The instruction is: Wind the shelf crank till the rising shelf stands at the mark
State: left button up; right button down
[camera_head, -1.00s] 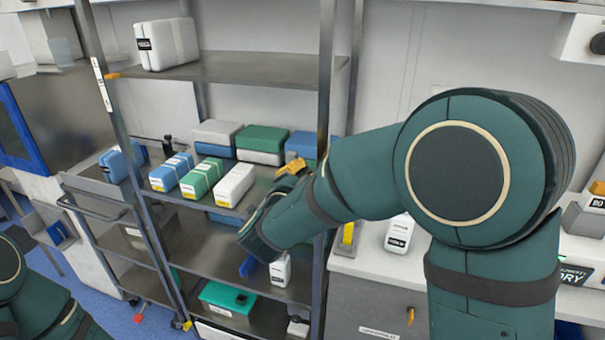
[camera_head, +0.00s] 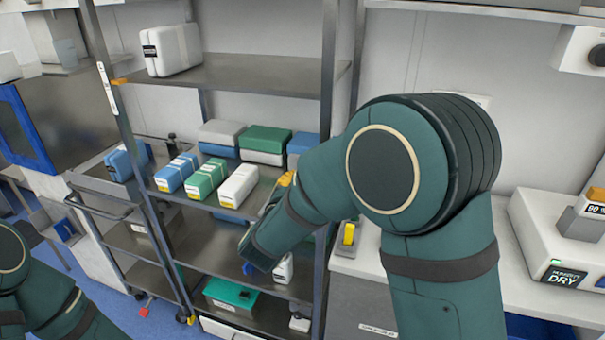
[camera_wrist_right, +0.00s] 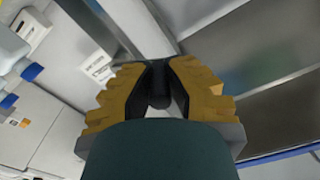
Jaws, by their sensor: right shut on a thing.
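The crank shows only as a dark, rounded grip (camera_wrist_right: 160,88) between the yellow fingers of my right gripper (camera_wrist_right: 160,85) in the right wrist view. The gripper is shut on it. In the head view the right gripper (camera_head: 284,182) is mostly hidden behind my forearm, beside the rack's right front post; the crank arm is hidden. A middle shelf (camera_head: 220,215) carries blue, green and white packs; it seems to be the rising shelf. My left gripper is out of view.
A fixed-looking upper shelf (camera_head: 235,75) holds a white case (camera_head: 171,48). A green box (camera_head: 231,294) sits on a lower shelf. A steel trolley (camera_head: 105,185) stands left of the rack. A counter with a white device (camera_head: 550,240) is at right, close to my right arm.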

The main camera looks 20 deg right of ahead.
jog(key=n+p, duration=0.1)
jog(key=f+n, duration=0.1)
jog(key=n, duration=0.1)
jog(key=shift+a+p, duration=0.2)
jog(key=shift+p, duration=0.2)
jog(key=shift+d+f+n+p, duration=0.1)
jog(key=shift+f+n+p, duration=0.55)
jog(key=shift+n, duration=0.65)
jog(key=shift+d+f+n+p, duration=0.1)
jog(key=shift+f+n+p, duration=0.3)
jog(key=shift+n+p, duration=0.75)
jog(key=shift+f+n+p, duration=0.5)
jog(key=shift+n+p, duration=0.1)
jog(key=shift+n, duration=0.85)
jog(key=c, duration=0.9)
grip_release()
jog(key=shift+s, duration=0.15)
jog(key=v, duration=1.2)
